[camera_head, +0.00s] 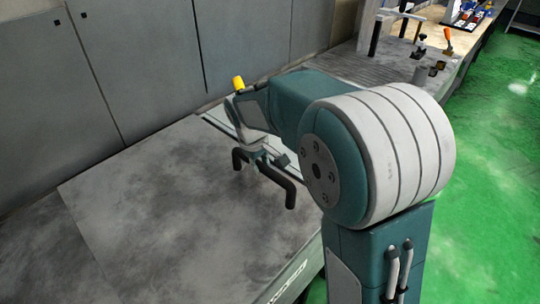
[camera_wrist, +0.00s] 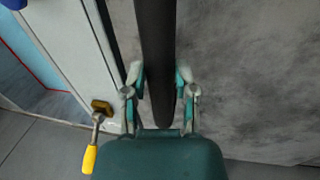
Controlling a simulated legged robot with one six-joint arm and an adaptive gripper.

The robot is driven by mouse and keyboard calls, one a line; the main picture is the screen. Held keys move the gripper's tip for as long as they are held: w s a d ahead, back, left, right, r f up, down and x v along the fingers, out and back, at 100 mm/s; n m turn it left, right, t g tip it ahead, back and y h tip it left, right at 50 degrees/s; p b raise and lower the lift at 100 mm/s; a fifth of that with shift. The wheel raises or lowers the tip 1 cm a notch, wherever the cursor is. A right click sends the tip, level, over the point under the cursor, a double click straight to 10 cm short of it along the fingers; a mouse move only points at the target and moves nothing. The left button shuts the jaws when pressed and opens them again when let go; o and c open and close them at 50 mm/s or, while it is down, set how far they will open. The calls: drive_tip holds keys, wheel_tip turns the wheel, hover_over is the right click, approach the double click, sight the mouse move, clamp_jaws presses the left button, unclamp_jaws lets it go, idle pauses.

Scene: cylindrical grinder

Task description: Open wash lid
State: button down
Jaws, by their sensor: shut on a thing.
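The wash lid (camera_head: 150,220) is a broad, scuffed grey metal panel in the left half of the head view. It also fills the right of the wrist view (camera_wrist: 250,80). A black bar handle (camera_head: 286,189) with bent ends stands on the lid near its right side. My gripper (camera_head: 260,157) is at the handle, partly hidden by my arm in the head view. In the wrist view the black handle (camera_wrist: 155,45) runs between the two fingers of my gripper (camera_wrist: 160,76), which are shut on it. The lid looks flat; its far edge is partly hidden behind my arm.
A yellow-handled clamp (camera_head: 238,84) stands just behind my gripper; it shows at lower left in the wrist view (camera_wrist: 90,158). Grey cabinet panels (camera_head: 150,60) rise behind the lid. A bench (camera_head: 385,60) with tools is at upper right. Green floor (camera_head: 490,150) is open on the right.

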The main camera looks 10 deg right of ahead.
drive_tip(key=s+a, duration=0.6)
drive_tip(key=a, duration=0.4)
drive_tip(key=s+a, duration=0.7)
drive_tip(key=a, duration=0.3)
drive_tip(key=s+a, duration=0.7)
drive_tip(key=a, duration=0.2)
drive_tip(key=shift+s+a+f, duration=0.25)
drive_tip(key=shift+a, duration=0.15)
drive_tip(key=shift+c, duration=2.1)
unclamp_jaws()
drive_tip(key=shift+r, duration=0.1)
drive_tip(key=shift+a, duration=0.1)
drive_tip(key=shift+r, duration=0.3)
wheel_tip(320, 180, up, 11)
drive_tip(key=s+a, duration=0.1)
drive_tip(key=a, duration=0.1)
